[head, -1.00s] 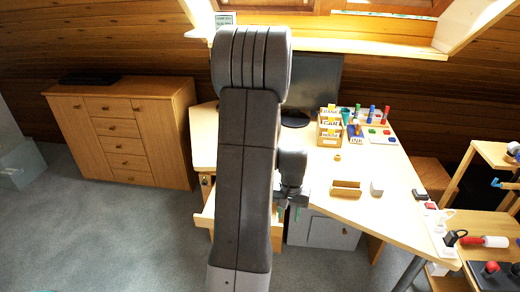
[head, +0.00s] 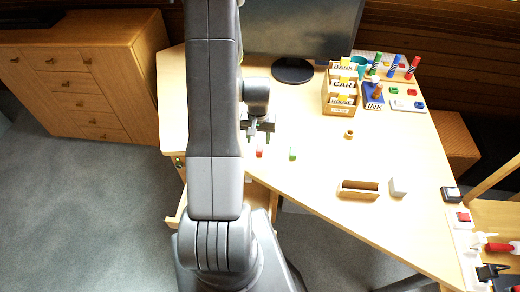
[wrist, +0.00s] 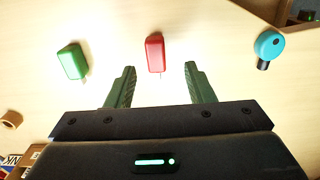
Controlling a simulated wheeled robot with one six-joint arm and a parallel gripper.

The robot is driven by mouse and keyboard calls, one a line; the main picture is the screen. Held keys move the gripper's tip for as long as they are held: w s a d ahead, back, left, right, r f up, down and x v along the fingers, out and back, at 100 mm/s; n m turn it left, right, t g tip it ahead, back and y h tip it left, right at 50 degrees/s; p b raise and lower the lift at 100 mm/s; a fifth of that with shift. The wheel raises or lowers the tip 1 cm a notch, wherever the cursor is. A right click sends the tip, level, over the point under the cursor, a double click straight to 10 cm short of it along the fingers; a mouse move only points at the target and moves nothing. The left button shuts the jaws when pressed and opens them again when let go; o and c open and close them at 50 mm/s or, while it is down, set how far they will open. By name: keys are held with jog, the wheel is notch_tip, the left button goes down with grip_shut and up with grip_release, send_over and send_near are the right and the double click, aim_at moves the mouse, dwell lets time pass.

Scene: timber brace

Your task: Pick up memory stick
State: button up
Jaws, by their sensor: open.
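A red stick-like block (wrist: 155,52) lies on the desk just beyond my fingertips in the wrist view, roughly in line with the gap between them. It also shows in the head view (head: 259,152). A similar green block (wrist: 72,62) with a small pale end lies to its left in the wrist view, and to the right of the red one in the head view (head: 293,153). Both look like memory sticks; I cannot tell which one is meant. My gripper (wrist: 160,68) is open, with nothing between the fingers. In the head view my gripper (head: 259,138) is over the desk.
A teal round-headed object (wrist: 269,46) lies at right in the wrist view. Desk around the sticks is clear.

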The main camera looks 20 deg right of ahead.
aim_at(260, 147)
jog(key=shift+w+d+f, duration=0.1)
jog(key=shift+w+f, duration=0.05)
jog(key=shift+w, duration=0.05)
jog(key=shift+s+d+f+p, duration=0.15)
jog(key=shift+f+p, duration=0.25)
jog(key=shift+f, duration=0.85)
jog(key=shift+d+f+p, duration=0.1)
jog(key=shift+f+p, duration=0.3)
jog(key=shift+f, duration=0.8)
jog(key=shift+c, duration=0.2)
grip_shut()
